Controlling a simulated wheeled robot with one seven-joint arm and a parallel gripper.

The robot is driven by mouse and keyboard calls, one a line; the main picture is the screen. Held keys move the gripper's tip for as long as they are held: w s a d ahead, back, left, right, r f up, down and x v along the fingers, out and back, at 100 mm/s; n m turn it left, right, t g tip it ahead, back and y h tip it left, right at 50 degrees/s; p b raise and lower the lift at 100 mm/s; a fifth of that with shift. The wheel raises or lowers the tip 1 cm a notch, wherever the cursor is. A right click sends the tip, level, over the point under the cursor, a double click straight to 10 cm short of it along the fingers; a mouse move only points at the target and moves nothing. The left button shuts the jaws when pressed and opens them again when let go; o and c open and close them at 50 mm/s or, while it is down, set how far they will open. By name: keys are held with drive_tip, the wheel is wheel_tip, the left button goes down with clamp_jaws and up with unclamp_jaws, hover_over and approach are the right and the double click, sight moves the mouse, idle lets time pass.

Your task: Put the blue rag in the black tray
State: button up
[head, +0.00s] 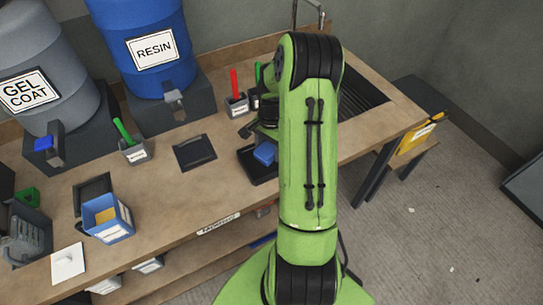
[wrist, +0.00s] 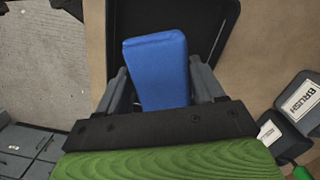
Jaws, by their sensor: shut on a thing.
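The blue rag (wrist: 158,68) is a folded blue block between the two fingers of my gripper (wrist: 160,90) in the wrist view. My gripper is shut on it. The black tray (wrist: 209,22) lies under and beyond the rag in the wrist view. In the head view the rag (head: 264,153) shows over the black tray (head: 252,172), partly hidden by my arm. I cannot tell whether the rag touches the tray floor.
A dark flat square plate (head: 195,152) lies left of the tray. Behind are small holders with a red handle (head: 234,82) and a green handle (head: 122,130). A blue bin (head: 108,222) stands at the left. The blue resin drum (head: 150,55) stands at the back.

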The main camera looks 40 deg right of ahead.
sight(269, 157)
drive_tip(key=shift+s+f+b, duration=0.1)
drive_tip(key=shift+f+b, duration=0.25)
drive_tip(key=shift+f, duration=1.75)
drive_tip(key=o, duration=0.7)
drive_tip(key=shift+s+a, duration=0.1)
drive_tip(key=shift+a, duration=0.05)
drive_tip(key=r, duration=0.4)
drive_tip(key=r+p, duration=0.1)
drive_tip(key=r, duration=0.3)
drive_tip(key=d+r+p, duration=0.1)
drive_tip(key=r, duration=0.3)
drive_tip(key=shift+w+d+r, duration=0.1)
drive_tip(key=shift+w+r, duration=0.15)
drive_tip(key=s+a+r+n+t+h, duration=0.2)
drive_tip(key=s+a+r+n, duration=0.2)
drive_tip(key=a+r+n, duration=0.8)
drive_tip(key=s+a+r+n+t, duration=0.1)
drive_tip(key=s+a, duration=0.3)
drive_tip(key=s+a+r+n+t, duration=0.1)
drive_tip(key=s+a+n, duration=0.1)
drive_tip(key=s+a, duration=0.2)
drive_tip(key=s+a+r+n+t+y, duration=0.1)
drive_tip(key=s+a+r, duration=0.1)
drive_tip(key=s+a, duration=0.1)
drive_tip(key=shift+s+a+r+n+t, duration=0.1)
drive_tip(key=shift+s+a+n+t, duration=0.3)
drive_tip(key=shift+a, duration=0.2)
